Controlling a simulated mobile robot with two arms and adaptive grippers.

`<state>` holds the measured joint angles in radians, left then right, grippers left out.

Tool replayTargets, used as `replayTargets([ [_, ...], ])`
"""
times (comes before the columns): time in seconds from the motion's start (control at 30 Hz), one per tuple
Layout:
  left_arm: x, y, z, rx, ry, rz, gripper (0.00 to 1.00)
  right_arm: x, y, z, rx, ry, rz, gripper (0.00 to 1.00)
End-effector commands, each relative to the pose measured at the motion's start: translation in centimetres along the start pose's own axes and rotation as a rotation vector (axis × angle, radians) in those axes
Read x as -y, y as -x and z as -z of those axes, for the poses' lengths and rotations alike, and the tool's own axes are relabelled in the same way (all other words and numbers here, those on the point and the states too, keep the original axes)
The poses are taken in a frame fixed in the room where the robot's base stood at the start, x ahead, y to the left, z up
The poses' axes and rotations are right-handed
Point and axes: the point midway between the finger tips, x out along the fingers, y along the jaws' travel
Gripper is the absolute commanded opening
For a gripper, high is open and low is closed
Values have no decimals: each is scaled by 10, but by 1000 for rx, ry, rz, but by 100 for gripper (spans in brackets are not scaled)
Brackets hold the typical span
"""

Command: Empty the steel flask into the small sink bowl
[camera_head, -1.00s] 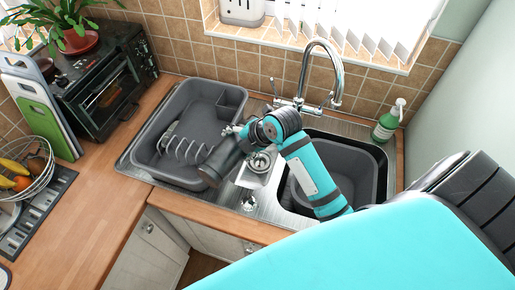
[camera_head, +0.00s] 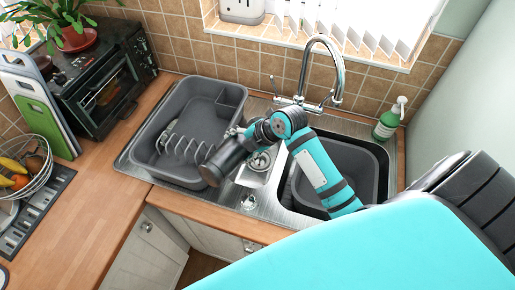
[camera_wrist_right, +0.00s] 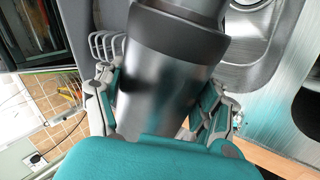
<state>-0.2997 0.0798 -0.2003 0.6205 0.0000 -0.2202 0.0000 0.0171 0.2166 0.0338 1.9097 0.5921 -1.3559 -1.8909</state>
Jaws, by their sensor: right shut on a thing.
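The steel flask (camera_head: 223,162) is a dark grey cylinder with a black band at one end. It lies tilted over the edge between the drying rack and the small sink bowl (camera_head: 260,162). My right gripper (camera_head: 240,137) is shut on the flask. In the right wrist view the flask (camera_wrist_right: 165,75) sits between the two fingers (camera_wrist_right: 160,100), its black-banded end pointing away from the gripper. The small bowl lies just right of the flask in the head view, partly hidden by my arm. Whether anything leaves the flask cannot be told. My left gripper is not in view.
A grey dish rack (camera_head: 178,112) stands on the left drainer. A larger basin (camera_head: 360,165) is on the right, partly behind my arm. The tap (camera_head: 337,75) rises behind the sink. A green soap bottle (camera_head: 388,122) stands at the back right.

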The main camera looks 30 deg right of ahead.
Motion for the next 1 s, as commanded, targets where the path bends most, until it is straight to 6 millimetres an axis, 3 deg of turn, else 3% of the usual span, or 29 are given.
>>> replayTargets([
  [1.0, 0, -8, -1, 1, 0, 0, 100, 4, -6, -12, -150, -118, -3, 17],
])
